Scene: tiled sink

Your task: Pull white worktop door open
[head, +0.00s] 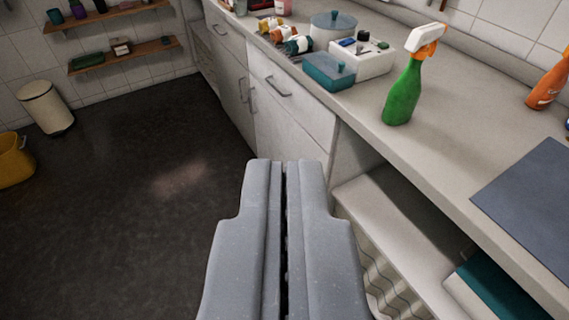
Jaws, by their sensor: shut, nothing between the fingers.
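The white worktop (398,152) runs along the right side, with white cabinet fronts below it. A white door (275,134) sits under a drawer (285,92) with a grey handle, just beyond my gripper. A vertical door handle (251,101) shows at this door's left edge. The lower part of the door is hidden behind my gripper. My gripper (285,165) is shut and empty, in the lower middle of the picture. Its tips overlap the door in the picture; I cannot tell whether they touch it.
A green spray bottle (403,90), a teal box (328,71) and a white box (361,58) stand on the worktop. An open shelf (385,207) is below at right. The dark floor (120,190) at left is clear, with a cream bin (47,107) and a yellow bucket (14,160) at its edge.

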